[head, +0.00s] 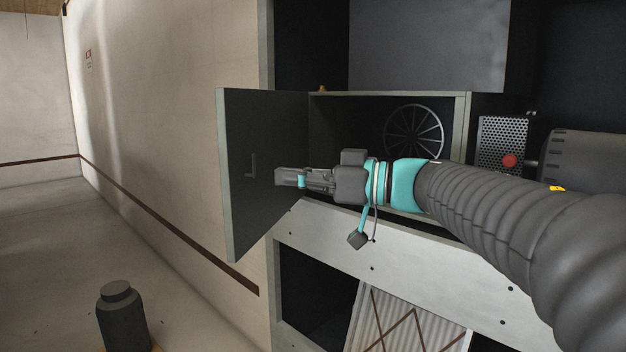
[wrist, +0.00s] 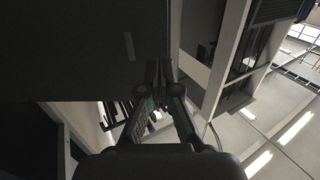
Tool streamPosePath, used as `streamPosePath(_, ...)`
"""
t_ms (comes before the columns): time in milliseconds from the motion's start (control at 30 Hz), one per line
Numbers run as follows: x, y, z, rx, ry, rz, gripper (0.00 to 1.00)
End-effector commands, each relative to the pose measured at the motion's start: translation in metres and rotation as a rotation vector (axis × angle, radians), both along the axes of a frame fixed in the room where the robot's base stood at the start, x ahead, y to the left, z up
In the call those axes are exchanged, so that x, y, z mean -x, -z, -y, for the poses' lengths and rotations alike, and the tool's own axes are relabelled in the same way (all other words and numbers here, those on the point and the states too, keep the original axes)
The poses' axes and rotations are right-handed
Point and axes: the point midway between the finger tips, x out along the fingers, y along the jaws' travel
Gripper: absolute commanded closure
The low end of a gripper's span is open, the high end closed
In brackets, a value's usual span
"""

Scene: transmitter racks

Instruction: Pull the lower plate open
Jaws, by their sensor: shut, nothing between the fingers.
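The lower plate (head: 238,185) is a dark grey hinged door in the head view. My gripper (head: 280,177) is shut and empty, in front of that face, to the right of the handle. I cannot tell whether it touches the plate. In the wrist view the plate (wrist: 60,50) fills the upper left as a dark panel with a small paler bar on it, and my gripper's fingertips (wrist: 162,68) meet beside its edge.
The compartment holds a round fan grille (head: 413,135). A perforated box with a red knob (head: 509,160) is at the right. A pale slanted panel (head: 400,262) lies below. A dark bottle-shaped object (head: 122,318) stands at lower left. The floor (head: 50,260) at left is mostly clear.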

Motion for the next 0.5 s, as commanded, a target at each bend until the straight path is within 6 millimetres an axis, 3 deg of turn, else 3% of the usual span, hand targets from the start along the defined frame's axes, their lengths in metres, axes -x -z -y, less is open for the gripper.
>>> streamPosePath(300,-0.012,0.001,-0.056,-0.001,-0.003,0.0,1.0)
streamPosePath(500,-0.017,0.0,-0.076,-0.001,0.0,0.0,1.0)
